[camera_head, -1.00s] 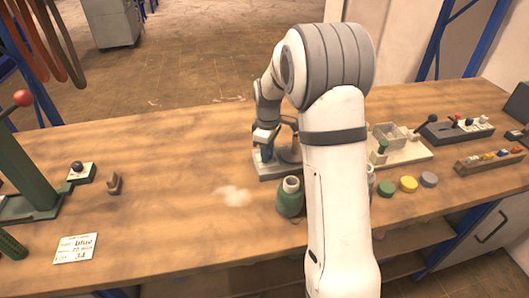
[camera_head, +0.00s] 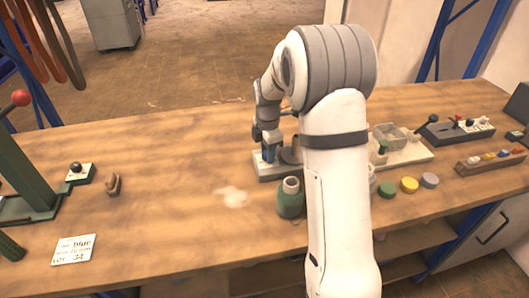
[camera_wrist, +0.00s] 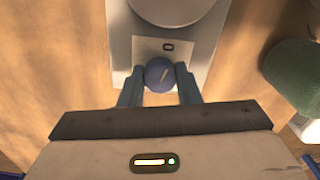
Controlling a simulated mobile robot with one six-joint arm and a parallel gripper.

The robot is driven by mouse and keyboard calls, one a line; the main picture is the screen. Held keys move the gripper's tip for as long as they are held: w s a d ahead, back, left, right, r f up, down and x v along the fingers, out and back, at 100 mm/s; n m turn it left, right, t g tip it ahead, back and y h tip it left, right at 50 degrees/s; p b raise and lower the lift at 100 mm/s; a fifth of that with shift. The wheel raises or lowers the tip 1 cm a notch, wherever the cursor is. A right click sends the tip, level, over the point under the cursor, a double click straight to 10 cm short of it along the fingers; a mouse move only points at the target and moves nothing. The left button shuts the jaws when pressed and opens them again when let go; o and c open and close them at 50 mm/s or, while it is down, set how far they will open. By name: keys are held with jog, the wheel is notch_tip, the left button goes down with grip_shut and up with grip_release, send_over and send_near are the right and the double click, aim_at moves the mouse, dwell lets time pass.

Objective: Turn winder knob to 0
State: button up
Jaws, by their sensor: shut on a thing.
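The winder (camera_head: 265,173) is a pale grey unit on the bench, partly hidden behind my arm. In the wrist view its base (camera_wrist: 121,45) carries a white label with a dark 0 (camera_wrist: 168,46). The blue round winder knob (camera_wrist: 158,74) sits just below that label. A short pale pointer line on the knob slants up and slightly right, roughly toward the 0. My gripper (camera_wrist: 160,92) is shut on the knob, one blue finger on each side. It also shows in the head view (camera_head: 268,152), pointing down at the winder.
A green bottle-like spool (camera_head: 290,200) stands close in front of the winder and at the right in the wrist view (camera_wrist: 292,75). Coloured discs (camera_head: 409,185) and a tray (camera_head: 405,150) lie right. A label card (camera_head: 74,249) lies left.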

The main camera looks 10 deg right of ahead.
jog(key=shift+a+n, duration=0.1)
jog(key=shift+n, duration=0.3)
jog(key=o, duration=1)
jog(key=shift+r, duration=0.1)
notch_tip(320, 180, up, 8)
jog(key=shift+f, duration=0.2)
